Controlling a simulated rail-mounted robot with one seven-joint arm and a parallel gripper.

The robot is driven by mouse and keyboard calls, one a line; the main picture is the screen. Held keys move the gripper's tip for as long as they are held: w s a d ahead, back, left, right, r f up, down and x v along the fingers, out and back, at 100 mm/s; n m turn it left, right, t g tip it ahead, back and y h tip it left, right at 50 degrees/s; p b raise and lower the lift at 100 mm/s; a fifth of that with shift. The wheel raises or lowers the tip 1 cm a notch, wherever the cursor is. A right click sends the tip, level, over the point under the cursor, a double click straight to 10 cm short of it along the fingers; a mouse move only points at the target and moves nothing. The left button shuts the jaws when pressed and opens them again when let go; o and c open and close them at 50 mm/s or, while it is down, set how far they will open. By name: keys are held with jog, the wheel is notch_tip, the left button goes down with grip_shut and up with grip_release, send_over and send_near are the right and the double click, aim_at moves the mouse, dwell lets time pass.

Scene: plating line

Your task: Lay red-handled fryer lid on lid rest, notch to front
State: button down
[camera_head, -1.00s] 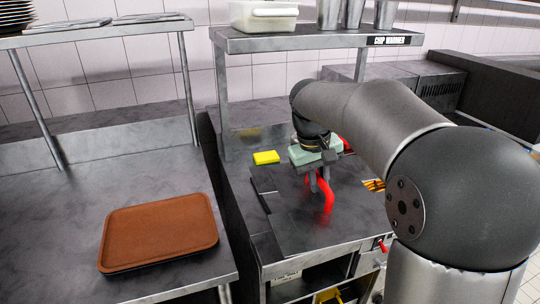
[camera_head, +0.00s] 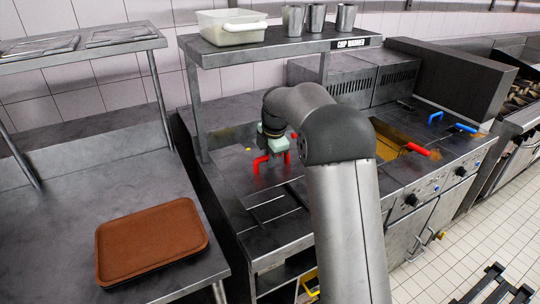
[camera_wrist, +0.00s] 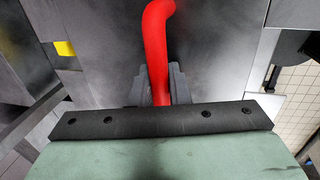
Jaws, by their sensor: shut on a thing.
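My gripper (camera_head: 272,158) is shut on the red handle (camera_head: 284,157) of the fryer lid, on the left part of the fryer counter. In the wrist view the red handle (camera_wrist: 156,50) rises between the closed fingers (camera_wrist: 155,85). The grey metal lid (camera_wrist: 110,45) spreads below the handle there. In the head view its outline merges with the grey counter, so I cannot tell whether it touches the surface. The lid's notch cannot be made out. The lid rest cannot be told apart from the dark lines and edges on the counter.
An open oil vat (camera_head: 392,143) with another red handle (camera_head: 419,150) lies right of my arm. Blue handles (camera_head: 465,128) are farther right. The chip warmer shelf (camera_head: 283,46) overhangs the back. A brown tray (camera_head: 150,241) lies on the left table. Something yellow (camera_wrist: 65,48) shows beside the lid.

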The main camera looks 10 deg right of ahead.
jog(key=shift+s+d+f+b+x, duration=0.15)
jog(key=shift+s+b+x, duration=0.25)
jog(key=shift+b+x, duration=1.3)
jog(key=shift+s+d+b+x, duration=0.25)
jog(key=shift+b+x, duration=0.75)
jog(key=shift+x, duration=1.35)
jog(key=shift+s+f+b+x, duration=0.1)
jog(key=shift+s+b+x, duration=0.4)
jog(key=shift+b+x, duration=1.2)
jog(key=shift+f+p, duration=0.3)
jog(key=c, duration=1.3)
grip_release()
jog(key=shift+a, duration=0.1)
jog(key=shift+f, duration=0.1)
jog(key=v, duration=1.7)
jog(key=shift+b, duration=0.35)
jog(key=s+f+m, duration=0.4)
jog(key=s+m, duration=0.3)
jog(key=s, duration=0.5)
jog(key=s+a+f+m+g, duration=0.1)
jog(key=s+f+m, duration=0.4)
jog(key=s, duration=0.8)
jog(key=s+a+f+m, duration=0.1)
jog(key=s+f+m, duration=0.4)
jog(key=s+m, duration=0.4)
jog(key=s, duration=0.4)
jog(key=shift+f+g+h, duration=0.2)
jog(key=shift+g+h, duration=0.1)
jog(key=shift+g, duration=0.1)
